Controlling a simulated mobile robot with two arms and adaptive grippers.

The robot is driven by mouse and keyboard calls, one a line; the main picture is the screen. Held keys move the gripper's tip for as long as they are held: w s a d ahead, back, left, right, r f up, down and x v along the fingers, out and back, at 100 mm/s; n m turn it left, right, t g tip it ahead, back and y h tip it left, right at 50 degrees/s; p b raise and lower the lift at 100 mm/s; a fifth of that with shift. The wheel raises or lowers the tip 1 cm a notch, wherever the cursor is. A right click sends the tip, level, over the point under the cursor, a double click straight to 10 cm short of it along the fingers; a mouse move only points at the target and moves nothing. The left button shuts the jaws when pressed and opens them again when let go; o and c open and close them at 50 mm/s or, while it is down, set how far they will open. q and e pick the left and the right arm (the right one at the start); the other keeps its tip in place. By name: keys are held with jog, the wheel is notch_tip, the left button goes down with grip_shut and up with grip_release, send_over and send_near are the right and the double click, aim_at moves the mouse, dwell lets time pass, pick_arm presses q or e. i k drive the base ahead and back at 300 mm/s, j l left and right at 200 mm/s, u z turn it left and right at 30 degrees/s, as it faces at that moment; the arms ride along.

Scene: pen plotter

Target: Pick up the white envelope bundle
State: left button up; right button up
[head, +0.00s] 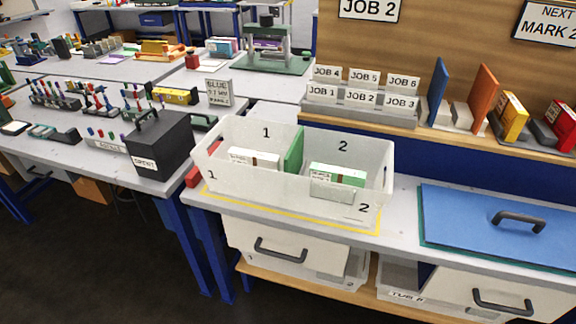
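A white bundle with a brown band (240,155), which looks like the white envelope bundle, lies in compartment 1 of a translucent white bin (225,181). The bin stands on the workbench inside a yellow outline. A green divider (293,150) separates the two compartments. The lower parts of both bundles are seen only through or behind the bin's front wall. Neither of my grippers is in view.
A blue panel with a dark handle (480,228) lies on the bench to the right. A job card rack (361,111) stands behind the bin. A black box (160,150) stands on the left table.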

aim_at(257, 158)
jog(key=i+l+u, duration=0.7)
jog(key=i, duration=0.05)
